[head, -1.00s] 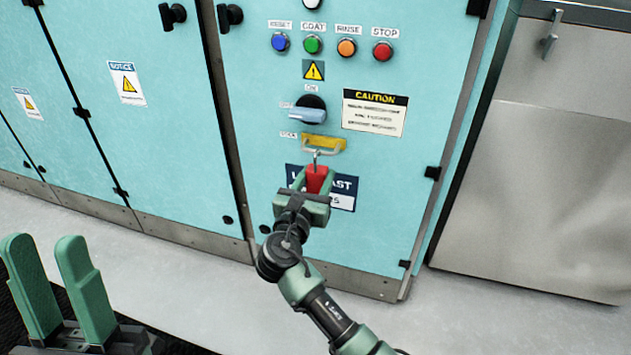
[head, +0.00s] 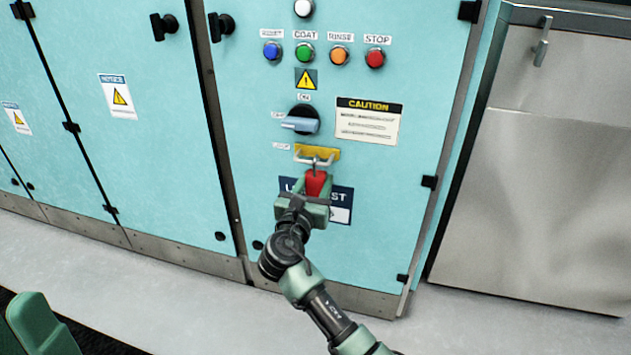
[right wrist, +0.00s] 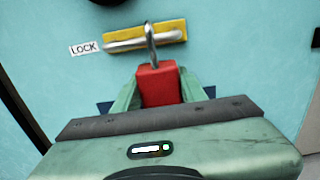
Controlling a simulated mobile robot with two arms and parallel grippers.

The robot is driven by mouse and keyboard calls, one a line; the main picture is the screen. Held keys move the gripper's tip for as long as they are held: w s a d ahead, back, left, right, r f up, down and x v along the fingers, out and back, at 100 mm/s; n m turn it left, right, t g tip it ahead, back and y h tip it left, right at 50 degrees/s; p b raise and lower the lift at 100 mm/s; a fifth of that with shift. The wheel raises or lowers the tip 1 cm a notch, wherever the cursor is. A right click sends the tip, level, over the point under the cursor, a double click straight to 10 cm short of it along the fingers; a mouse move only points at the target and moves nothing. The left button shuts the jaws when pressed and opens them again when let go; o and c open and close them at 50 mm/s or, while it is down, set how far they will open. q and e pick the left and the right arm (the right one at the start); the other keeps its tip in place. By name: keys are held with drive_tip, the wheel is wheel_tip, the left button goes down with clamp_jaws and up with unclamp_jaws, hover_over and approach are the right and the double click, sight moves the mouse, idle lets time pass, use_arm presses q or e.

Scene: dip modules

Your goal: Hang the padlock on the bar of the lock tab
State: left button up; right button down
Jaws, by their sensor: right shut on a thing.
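The red padlock (head: 316,183) is upright in my right gripper (head: 317,192), which is shut on its body below the shackle. It also shows in the right wrist view (right wrist: 158,84), with its grey shackle (right wrist: 150,42) pointing up. The yellow lock tab (head: 330,152) with its pale bar (head: 304,159) is on the cabinet front, just above the padlock body. In the right wrist view the shackle crosses the bar (right wrist: 125,45); I cannot tell whether it is around the bar or only in front. One finger of my left gripper (head: 38,325) shows at the lower left.
A rotary switch (head: 300,123) is just above the tab, with colored buttons higher up. A caution sign (head: 367,121) is at right. A dark blue label (head: 343,194) lies partly hidden behind my right gripper. The floor in front is clear.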

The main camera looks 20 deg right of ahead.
drive_tip(key=c, duration=0.7)
unclamp_jaws()
